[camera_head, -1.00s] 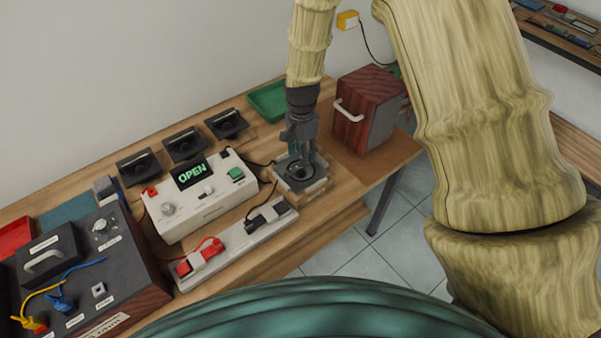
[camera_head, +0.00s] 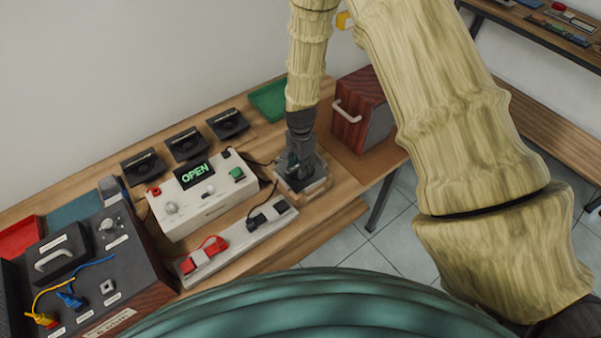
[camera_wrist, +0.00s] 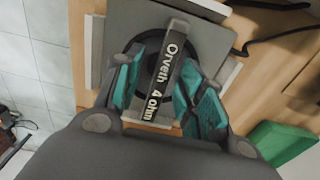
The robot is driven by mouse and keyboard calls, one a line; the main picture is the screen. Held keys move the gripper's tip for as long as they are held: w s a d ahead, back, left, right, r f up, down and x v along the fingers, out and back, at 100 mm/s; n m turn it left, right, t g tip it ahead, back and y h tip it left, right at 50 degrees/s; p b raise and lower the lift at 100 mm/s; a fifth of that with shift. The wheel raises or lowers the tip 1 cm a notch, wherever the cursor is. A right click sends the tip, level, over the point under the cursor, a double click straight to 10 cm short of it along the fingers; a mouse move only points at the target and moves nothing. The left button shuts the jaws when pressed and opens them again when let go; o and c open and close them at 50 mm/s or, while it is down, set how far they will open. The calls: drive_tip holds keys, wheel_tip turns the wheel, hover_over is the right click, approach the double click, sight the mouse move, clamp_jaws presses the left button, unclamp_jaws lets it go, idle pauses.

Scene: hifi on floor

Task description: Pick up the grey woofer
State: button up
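The grey woofer (camera_head: 314,188) sits on a small wooden stand on the bench. In the wrist view it is a grey square plate (camera_wrist: 208,42) with a dark round cone and a raised dark bar (camera_wrist: 170,70) reading "Orveth 4 ohm". My gripper (camera_head: 300,166) points down at it from above and hides much of it in the head view. In the wrist view my gripper's teal fingers (camera_wrist: 162,98) are apart, one on each side of the bar, with gaps showing. The fingertips' exact height over the plate cannot be told.
A red-brown wooden cabinet (camera_head: 362,108) with a white handle stands to the right. A white tester (camera_head: 203,195) reading "OPEN" and a clip strip (camera_head: 236,243) lie left. Several black units and a green tray (camera_head: 268,101) are behind. Cables run near the woofer.

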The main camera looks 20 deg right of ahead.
drive_tip(key=shift+f, duration=0.3)
idle(0.6)
drive_tip(key=shift+c, duration=0.3)
clamp_jaws()
